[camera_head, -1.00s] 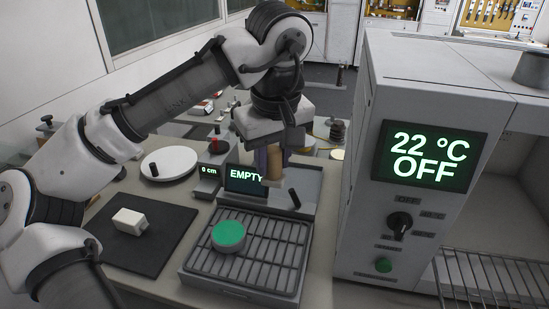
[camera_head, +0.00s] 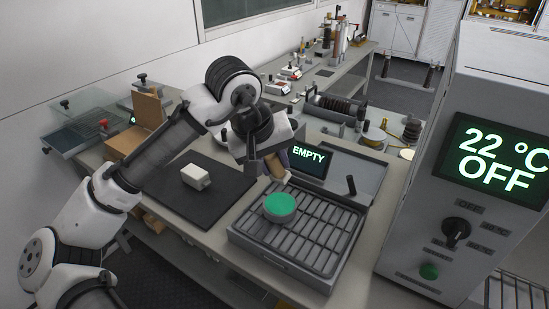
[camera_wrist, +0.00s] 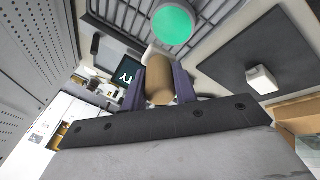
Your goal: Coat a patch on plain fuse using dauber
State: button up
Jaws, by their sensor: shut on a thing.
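My gripper (camera_head: 275,163) is shut on a tan, wood-coloured cylinder (camera_wrist: 160,82), which looks like the dauber's handle. A pale end shows beyond it in the wrist view. My gripper holds it above the bench, just behind a round, green-topped piece (camera_head: 280,206) on a slatted tray (camera_head: 320,240). The green top also shows in the wrist view (camera_wrist: 172,24). I cannot tell for sure which piece is the plain fuse.
A white block (camera_head: 196,177) lies on a black mat (camera_head: 222,195), left of the tray. A screen reading "EMPTY" (camera_head: 309,158) stands behind my gripper. A grey oven (camera_head: 440,200) reading "22 °C OFF" stands close at right. A brown box (camera_head: 150,110) is at left.

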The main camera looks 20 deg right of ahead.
jog(key=shift+f+b, duration=2.95)
jog(key=shift+f, duration=0.1)
jog(key=shift+f, duration=0.55)
jog(key=shift+r, duration=0.1)
notch_tip(320, 180, up, 7)
jog(key=p, duration=0.7)
jog(key=shift+a, duration=0.1)
dwell(0.8)
